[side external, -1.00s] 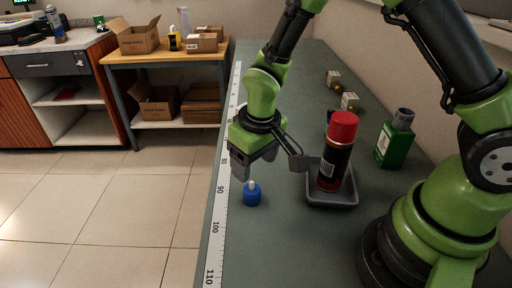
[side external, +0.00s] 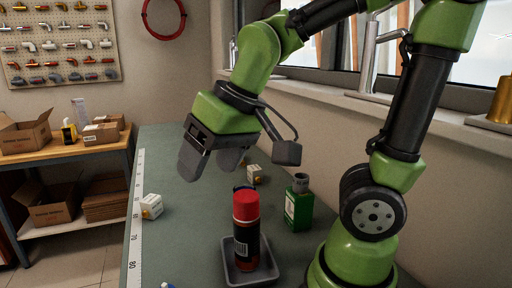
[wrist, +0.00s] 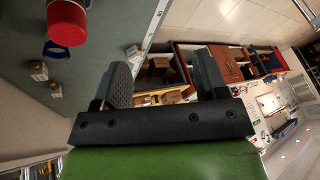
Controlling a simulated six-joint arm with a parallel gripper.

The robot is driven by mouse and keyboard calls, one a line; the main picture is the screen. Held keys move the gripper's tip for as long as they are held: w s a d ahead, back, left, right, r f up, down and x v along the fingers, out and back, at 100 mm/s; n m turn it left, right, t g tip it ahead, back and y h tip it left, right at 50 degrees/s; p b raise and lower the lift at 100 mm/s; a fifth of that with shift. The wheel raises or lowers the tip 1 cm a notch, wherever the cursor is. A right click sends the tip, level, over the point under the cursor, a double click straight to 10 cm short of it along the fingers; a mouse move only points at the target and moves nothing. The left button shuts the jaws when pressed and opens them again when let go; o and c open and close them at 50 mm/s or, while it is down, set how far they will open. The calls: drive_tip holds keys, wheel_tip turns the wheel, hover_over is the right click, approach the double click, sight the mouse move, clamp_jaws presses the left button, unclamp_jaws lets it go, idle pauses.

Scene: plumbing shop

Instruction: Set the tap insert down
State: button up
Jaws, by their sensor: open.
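The tap insert (side external: 167,285), blue with a white top, is cut off by the bottom edge of the side external view; only a small tip shows. It stands on the green bench top near the ruler strip. My gripper (side external: 211,166) is open and empty, high above the bench and apart from the insert. In the wrist view my two fingers (wrist: 164,75) stand wide apart with nothing between them, and the insert does not show there.
A red-capped can (side external: 246,230) stands in a grey tray (side external: 268,276). A green bottle (side external: 299,208) and small white cartons, one (side external: 151,206) by the ruler strip (side external: 135,220), stand on the bench (side external: 190,225). A blue round item (wrist: 55,50) is near the can.

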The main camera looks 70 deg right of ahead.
drive_tip(key=s+r+m+t, duration=0.1)
drive_tip(key=s+r+t, duration=0.1)
drive_tip(key=s, duration=0.4)
drive_tip(key=shift+s+d+r+y, duration=0.2)
drive_tip(key=shift+s+r+y, duration=0.1)
drive_tip(key=shift+s+r, duration=0.1)
idle(0.8)
